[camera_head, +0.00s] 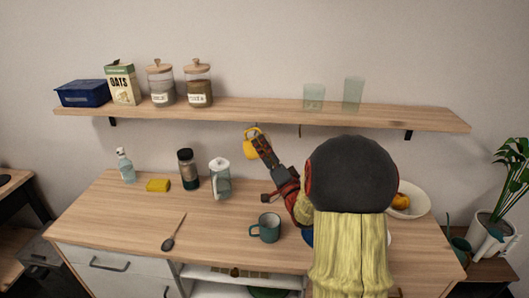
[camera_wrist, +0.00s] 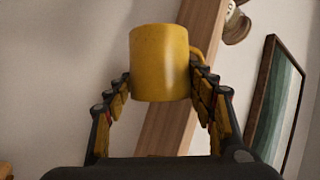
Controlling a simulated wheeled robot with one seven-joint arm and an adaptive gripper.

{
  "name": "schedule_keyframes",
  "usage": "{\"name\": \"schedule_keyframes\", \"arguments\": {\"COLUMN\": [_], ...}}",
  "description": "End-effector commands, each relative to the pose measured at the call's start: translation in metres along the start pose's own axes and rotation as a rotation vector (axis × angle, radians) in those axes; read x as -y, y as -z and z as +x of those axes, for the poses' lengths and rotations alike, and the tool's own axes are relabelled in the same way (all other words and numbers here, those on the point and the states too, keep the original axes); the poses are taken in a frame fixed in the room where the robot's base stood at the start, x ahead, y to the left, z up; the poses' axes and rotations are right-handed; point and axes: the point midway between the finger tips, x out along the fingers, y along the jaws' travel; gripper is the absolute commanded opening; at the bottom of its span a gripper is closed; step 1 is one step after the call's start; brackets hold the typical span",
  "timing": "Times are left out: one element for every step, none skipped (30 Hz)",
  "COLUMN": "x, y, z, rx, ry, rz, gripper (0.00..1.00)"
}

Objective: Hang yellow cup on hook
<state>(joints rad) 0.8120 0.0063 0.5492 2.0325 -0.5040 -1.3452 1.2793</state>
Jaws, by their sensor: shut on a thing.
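The yellow cup (camera_head: 249,147) is held up just below the wall shelf's front edge, partly covered by my gripper. In the wrist view the yellow cup (camera_wrist: 160,62) sits between the two fingers, and its handle shows at its right side. My gripper (camera_wrist: 160,88) is shut on the cup's sides. In the head view my gripper (camera_head: 260,143) reaches up from the counter toward the shelf underside. A small dark hook (camera_head: 300,130) hangs under the shelf, to the right of the cup and apart from it. Whether another hook is behind the cup is hidden.
The wooden shelf (camera_head: 258,112) holds jars, a box and two glasses (camera_head: 314,97). My head and arm hide part of the counter.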

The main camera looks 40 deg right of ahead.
Motion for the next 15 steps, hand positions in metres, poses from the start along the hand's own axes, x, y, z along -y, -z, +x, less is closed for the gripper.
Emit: {"name": "schedule_keyframes", "arguments": {"x": [-0.001, -0.001, -0.002, -0.003, -0.004, -0.006, -0.008, -0.009, -0.011, -0.011, -0.012, -0.013, -0.015, -0.016, -0.017], "y": [0.002, 0.002, 0.003, 0.004, 0.004, 0.004, 0.004, 0.004, 0.004, 0.005, 0.005, 0.005, 0.005, 0.004, 0.003], "z": [0.003, 0.004, 0.006, 0.007, 0.009, 0.01, 0.011, 0.012, 0.013, 0.014, 0.015, 0.017, 0.017, 0.016, 0.015], "rx": [-0.001, -0.001, -0.001, -0.001, -0.001, -0.001, -0.001, -0.001, -0.001, -0.002, -0.002, -0.002, -0.002, -0.001, -0.001], "ry": [0.002, 0.002, 0.002, 0.002, 0.002, 0.002, 0.002, 0.002, 0.002, 0.003, 0.003, 0.003, 0.003, 0.003, 0.003], "rz": [-0.001, -0.001, -0.001, -0.001, -0.001, -0.001, 0.0, 0.0, 0.0, 0.0, 0.0, 0.0, 0.0, 0.0, 0.0], "gripper": [0.22, 0.22, 0.22, 0.22, 0.22, 0.22, 0.22, 0.22, 0.22, 0.22, 0.22, 0.22, 0.22, 0.22, 0.22]}}
